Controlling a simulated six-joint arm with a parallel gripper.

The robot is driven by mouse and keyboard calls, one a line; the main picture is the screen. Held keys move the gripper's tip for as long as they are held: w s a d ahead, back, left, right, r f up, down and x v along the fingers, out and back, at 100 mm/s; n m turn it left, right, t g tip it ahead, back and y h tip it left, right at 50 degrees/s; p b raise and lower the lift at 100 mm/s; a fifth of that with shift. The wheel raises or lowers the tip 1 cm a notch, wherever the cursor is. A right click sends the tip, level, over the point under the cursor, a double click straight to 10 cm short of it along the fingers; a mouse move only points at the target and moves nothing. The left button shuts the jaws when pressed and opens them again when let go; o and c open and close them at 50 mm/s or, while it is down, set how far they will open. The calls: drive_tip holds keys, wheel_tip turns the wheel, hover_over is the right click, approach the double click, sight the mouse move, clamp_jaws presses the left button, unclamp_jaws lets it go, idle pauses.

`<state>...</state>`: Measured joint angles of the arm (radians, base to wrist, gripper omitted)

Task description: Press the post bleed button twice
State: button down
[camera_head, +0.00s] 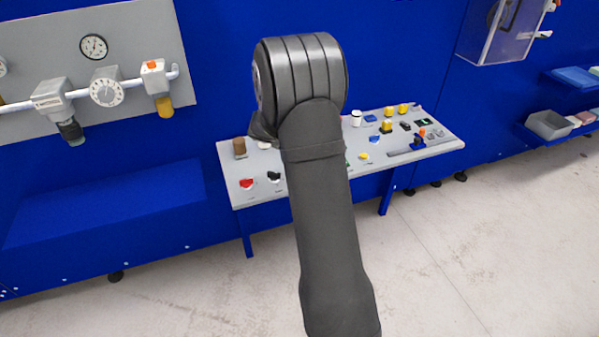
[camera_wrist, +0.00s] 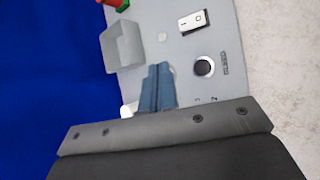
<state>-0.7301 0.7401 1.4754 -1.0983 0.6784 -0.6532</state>
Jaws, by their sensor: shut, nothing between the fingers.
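In the wrist view my gripper (camera_wrist: 157,88) is shut and empty, its blue-grey fingers together over the grey control panel (camera_wrist: 165,15). A white round part (camera_wrist: 128,111) shows partly beside the fingers; the fingers and gripper body hide the rest. I cannot tell whether the fingertips touch the panel. No label reading "post bleed" is legible, so I cannot tell which control is that button. In the head view the sloped panel (camera_head: 437,147) carries several buttons and knobs; my arm covers its middle and hides the gripper.
A black round knob (camera_wrist: 204,66), a white rocker switch (camera_wrist: 193,20), a grey open box (camera_wrist: 122,46) and a red-and-green part (camera_wrist: 113,3) surround the fingers. A gauge board (camera_head: 125,25) with pipe fittings hangs at left. Grey trays (camera_head: 548,124) sit at right.

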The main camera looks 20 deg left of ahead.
drive_tip(key=shift+f, duration=4.4)
drive_tip(key=shift+f, duration=0.15)
drive_tip(key=shift+f, duration=0.3)
drive_tip(key=shift+f, duration=0.45)
drive_tip(key=shift+r, duration=0.85)
drive_tip(key=shift+r, duration=0.1)
drive_tip(key=shift+r, duration=2.45)
